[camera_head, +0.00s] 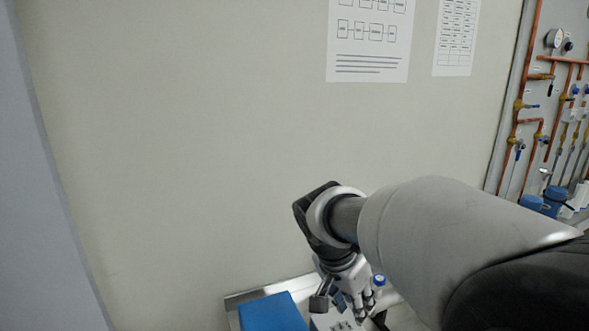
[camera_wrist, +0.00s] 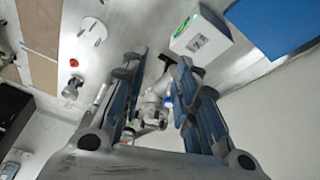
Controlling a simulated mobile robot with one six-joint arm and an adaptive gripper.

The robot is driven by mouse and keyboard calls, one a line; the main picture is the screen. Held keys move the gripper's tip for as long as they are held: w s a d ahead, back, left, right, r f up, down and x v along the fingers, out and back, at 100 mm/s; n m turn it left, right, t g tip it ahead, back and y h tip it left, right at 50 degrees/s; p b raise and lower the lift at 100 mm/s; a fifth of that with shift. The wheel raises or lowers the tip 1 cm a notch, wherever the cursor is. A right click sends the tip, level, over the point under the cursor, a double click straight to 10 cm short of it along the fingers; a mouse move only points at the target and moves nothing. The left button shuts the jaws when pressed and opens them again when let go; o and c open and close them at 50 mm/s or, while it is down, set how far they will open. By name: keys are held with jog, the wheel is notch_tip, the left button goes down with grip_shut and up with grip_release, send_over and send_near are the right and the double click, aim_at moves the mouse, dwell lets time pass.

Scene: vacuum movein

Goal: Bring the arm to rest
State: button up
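My arm reaches in from the right in the head view, and my gripper (camera_head: 338,296) points down over the bench by the wall. In the wrist view my gripper (camera_wrist: 160,68) has its two blue-padded fingers spread apart. A grey metal fitting (camera_wrist: 153,112) with a blue part shows in the gap between the fingers. I cannot tell how far beyond the fingers it lies, and nothing is clearly clamped. The fingertips are partly hidden in the head view.
A blue box (camera_head: 272,312) stands left of my gripper on the bench. A blue-capped item (camera_head: 379,280) is close on its right. A white box with a green mark (camera_wrist: 200,40) is near the right finger. Copper pipes (camera_head: 537,100) run along the right wall.

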jog(key=s+d+r+n+t+y, duration=0.1)
jog(key=s+n, duration=0.8)
jog(key=s, duration=1.4)
jog(key=shift+d+r+t+y, duration=0.15)
jog(key=shift+d+t+y, duration=0.5)
jog(key=shift+y, duration=0.55)
